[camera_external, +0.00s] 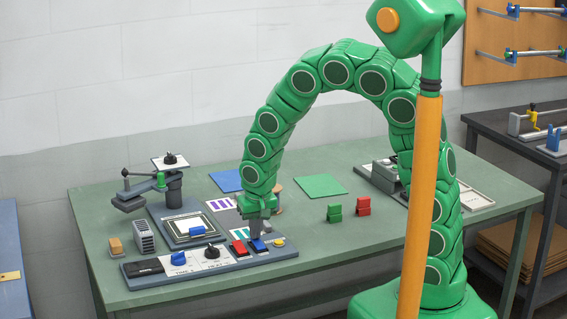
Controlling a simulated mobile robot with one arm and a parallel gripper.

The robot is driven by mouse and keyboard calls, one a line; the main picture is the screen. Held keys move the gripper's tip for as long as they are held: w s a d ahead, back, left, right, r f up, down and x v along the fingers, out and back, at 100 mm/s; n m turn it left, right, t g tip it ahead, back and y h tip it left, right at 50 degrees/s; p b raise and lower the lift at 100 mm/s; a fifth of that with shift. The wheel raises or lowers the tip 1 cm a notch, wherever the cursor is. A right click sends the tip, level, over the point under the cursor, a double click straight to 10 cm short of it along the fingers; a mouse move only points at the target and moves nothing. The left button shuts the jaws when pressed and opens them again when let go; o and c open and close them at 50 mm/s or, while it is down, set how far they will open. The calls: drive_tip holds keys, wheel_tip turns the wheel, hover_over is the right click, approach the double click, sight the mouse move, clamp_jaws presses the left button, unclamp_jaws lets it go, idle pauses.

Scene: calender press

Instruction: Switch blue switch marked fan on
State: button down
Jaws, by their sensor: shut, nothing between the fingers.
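A grey control panel (215,266) lies along the front left edge of the green table. Near its right end sits a blue switch (259,247), just right of a red switch (239,247).
The panel also bears a blue knob (178,258), a black knob (212,252) and a yellow button (279,242). Green (334,213) and red (363,206) blocks stand to the right. A small press (174,190) stands behind. The table's front right is clear.

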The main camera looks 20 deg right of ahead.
sight(260, 246)
drive_tip(key=shift+w+f+g, duration=0.15)
drive_tip(key=shift+f+g, duration=0.1)
drive_tip(key=shift+g, duration=0.05)
drive_tip(key=shift+s, duration=0.2)
drive_tip(key=shift+s+r, duration=0.15)
drive_tip(key=shift+s, duration=0.5)
wheel_tip(260, 246, up, 14)
drive_tip(key=s, duration=0.3)
idle(0.5)
drive_tip(key=shift+w, duration=0.1)
drive_tip(key=shift+w+t, duration=0.4)
drive_tip(key=shift+w, duration=0.15)
